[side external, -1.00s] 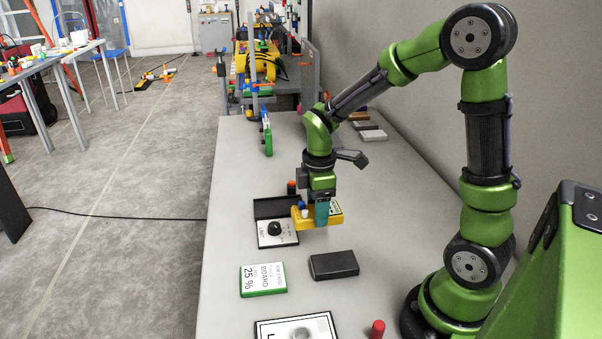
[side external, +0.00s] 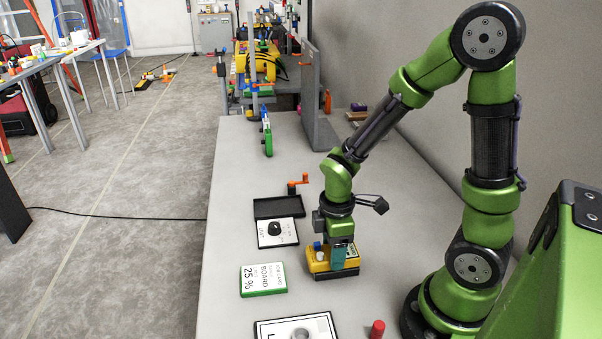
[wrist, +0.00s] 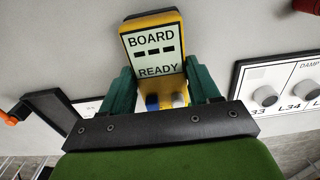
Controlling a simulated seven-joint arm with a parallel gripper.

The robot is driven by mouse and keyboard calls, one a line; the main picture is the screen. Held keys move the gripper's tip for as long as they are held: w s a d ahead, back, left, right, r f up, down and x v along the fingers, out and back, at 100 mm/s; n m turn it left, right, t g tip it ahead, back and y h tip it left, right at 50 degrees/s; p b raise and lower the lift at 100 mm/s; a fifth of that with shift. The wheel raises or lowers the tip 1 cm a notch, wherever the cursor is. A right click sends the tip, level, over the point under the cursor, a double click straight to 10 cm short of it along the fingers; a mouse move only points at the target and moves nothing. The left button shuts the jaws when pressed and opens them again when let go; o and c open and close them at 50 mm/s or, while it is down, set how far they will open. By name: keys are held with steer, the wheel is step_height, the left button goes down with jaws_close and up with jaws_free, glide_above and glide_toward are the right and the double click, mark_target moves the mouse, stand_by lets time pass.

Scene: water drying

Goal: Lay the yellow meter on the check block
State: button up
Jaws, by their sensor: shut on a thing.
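The yellow meter (side external: 320,264) is in my gripper (side external: 338,254). In the wrist view the meter (wrist: 133,30) has a pale display reading "BOARD --- READY", and blue and white knobs show near its lower end. My gripper (wrist: 162,88) is shut on the meter's sides with its teal fingers.
A green-edged board card (side external: 263,280) marked 25% lies to the left. A dial panel (side external: 268,239), a black tray (side external: 279,207) and an orange crank (side external: 299,182) are farther back. A red peg (side external: 377,328) and another panel (side external: 275,328) are in front.

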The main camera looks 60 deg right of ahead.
steer(key=shift+f, duration=0.15)
steer(key=o, duration=1.2)
steer(key=shift+o, duration=0.2)
steer(key=s+a+r+m+t+y, duration=0.1)
steer(key=a+r+m+t, duration=0.1)
steer(key=r+m, duration=0.4)
steer(key=s+a+r+m+t+y, duration=0.1)
steer(key=r+m+t, duration=0.4)
steer(key=r, duration=0.9)
steer(key=shift+a+r+m, duration=0.4)
steer(key=shift+a+m, duration=0.25)
steer(key=shift+m, duration=0.45)
steer(key=shift+s, duration=0.1)
